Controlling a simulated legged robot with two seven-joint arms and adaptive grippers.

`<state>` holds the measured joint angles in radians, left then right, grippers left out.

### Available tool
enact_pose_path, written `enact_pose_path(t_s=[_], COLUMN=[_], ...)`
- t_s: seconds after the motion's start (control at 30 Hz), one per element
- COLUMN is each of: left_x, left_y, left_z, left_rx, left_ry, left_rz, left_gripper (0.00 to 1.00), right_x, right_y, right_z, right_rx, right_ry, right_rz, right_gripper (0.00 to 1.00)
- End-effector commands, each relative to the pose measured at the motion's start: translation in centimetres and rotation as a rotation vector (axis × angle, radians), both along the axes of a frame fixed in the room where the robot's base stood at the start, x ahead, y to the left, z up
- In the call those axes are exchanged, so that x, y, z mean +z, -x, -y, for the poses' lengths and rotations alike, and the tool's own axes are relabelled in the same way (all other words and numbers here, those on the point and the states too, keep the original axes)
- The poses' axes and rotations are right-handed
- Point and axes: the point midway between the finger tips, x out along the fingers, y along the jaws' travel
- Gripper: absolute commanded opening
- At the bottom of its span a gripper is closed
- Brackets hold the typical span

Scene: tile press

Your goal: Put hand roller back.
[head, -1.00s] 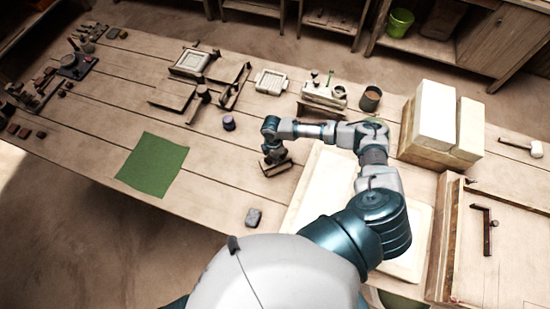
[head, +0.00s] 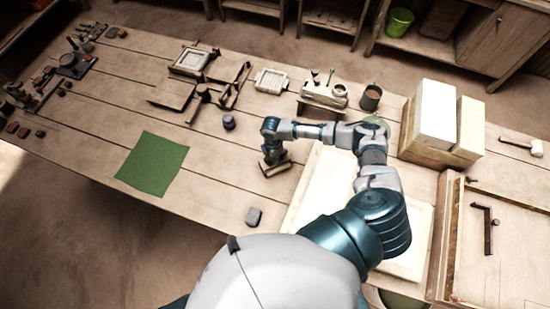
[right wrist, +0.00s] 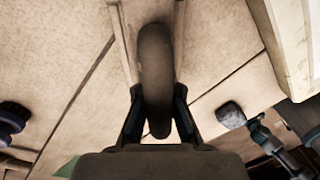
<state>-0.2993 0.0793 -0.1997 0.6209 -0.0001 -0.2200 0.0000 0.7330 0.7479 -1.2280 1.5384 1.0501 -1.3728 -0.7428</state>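The hand roller (right wrist: 154,62) shows in the right wrist view as a dark, rounded, elongated part between my right fingers. My right gripper (right wrist: 158,98) has a finger close against each side of it and looks shut on it. Pale straight edges of a wooden piece flank the roller's far end. In the head view my right gripper (head: 272,157) points down over a small wooden piece (head: 279,170) on the table. The gripper hides most of the roller there, and I cannot tell whether the roller rests on the wood.
A green cloth (head: 153,164) lies to the left, a grey block (head: 253,217) nearer me, and a dark purple jar (head: 228,122) beyond. A pale board (head: 306,205) lies under my arm; white blocks (head: 434,118) stand right. Table between cloth and gripper is clear.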

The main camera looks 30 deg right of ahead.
Motion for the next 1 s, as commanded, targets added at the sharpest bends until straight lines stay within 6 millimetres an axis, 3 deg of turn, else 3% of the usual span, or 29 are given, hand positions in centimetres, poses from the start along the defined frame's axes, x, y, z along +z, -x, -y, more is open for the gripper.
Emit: enact_pose_path(t_s=[0.2,0.37,0.77,0.87,1.0], left_x=[0.0,0.0,0.0,0.0,0.0], left_y=[0.0,0.0,0.3,0.3,0.2], left_z=[0.1,0.1,-0.4,-0.3,-0.2], left_rx=[0.001,0.001,-0.001,-0.001,-0.001], left_ry=[0.001,0.001,-0.004,-0.003,-0.002], left_rz=[0.000,-0.001,-0.004,-0.003,-0.002], left_gripper=[1.00,1.00,1.00,1.00,1.00], right_x=[0.1,0.0,0.1,1.1,3.9], right_y=[0.0,0.0,0.0,-0.1,-0.5], right_z=[-0.1,0.0,0.1,0.1,0.0], right_rx=[0.001,0.001,0.000,0.001,0.002], right_ry=[0.000,-0.001,0.001,0.001,-0.001], right_rz=[0.001,0.000,-0.003,-0.001,0.003], right_gripper=[0.00,0.35,0.35,0.35,0.35])
